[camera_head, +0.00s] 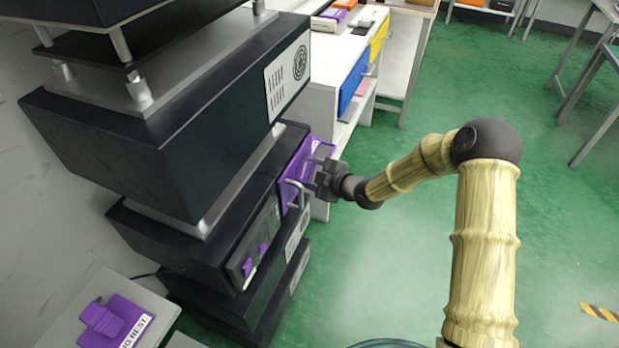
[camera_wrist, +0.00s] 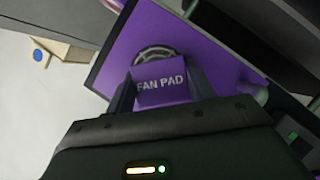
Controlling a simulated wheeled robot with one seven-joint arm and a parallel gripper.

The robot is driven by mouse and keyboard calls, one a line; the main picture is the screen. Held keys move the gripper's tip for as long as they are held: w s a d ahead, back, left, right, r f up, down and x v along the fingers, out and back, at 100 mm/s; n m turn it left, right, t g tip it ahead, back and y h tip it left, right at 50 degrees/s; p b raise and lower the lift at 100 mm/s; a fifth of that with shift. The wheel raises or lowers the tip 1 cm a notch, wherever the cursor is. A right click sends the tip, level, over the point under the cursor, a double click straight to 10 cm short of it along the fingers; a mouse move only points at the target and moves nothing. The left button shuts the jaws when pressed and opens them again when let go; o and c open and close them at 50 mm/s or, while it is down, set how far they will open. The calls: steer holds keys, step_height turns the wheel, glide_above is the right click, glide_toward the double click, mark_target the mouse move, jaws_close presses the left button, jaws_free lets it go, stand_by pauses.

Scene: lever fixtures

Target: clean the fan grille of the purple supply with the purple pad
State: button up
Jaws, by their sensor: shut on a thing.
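The purple supply (camera_head: 290,168) is a unit with a purple face in the dark equipment stack, left of centre in the head view. Its purple face (camera_wrist: 125,52) fills much of the wrist view, with the round fan grille (camera_wrist: 153,51) partly hidden behind the pad. My gripper (camera_head: 319,180) is shut on the purple pad (camera_wrist: 162,84), a block lettered "FAN PAD", and holds it in front of the lower part of the grille. I cannot tell whether the pad touches the grille. In the head view my gripper hides the pad and grille.
Pale handles stand out from the purple face beside my gripper. A purple stand (camera_head: 128,310) lettered "REST" is at the lower left. A white bench (camera_head: 325,85) with blue and yellow drawers stands behind. The green floor (camera_head: 400,245) at right is mostly open.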

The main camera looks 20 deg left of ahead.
steer(key=shift+w, duration=0.55)
steer(key=shift+s+a, duration=0.1)
steer(key=shift+w+r, duration=0.1)
steer(key=shift+w, duration=0.15)
steer(key=w, duration=0.3)
steer(key=shift+w+d, duration=0.25)
steer(key=shift+d, duration=0.05)
steer(key=shift+a, duration=0.15)
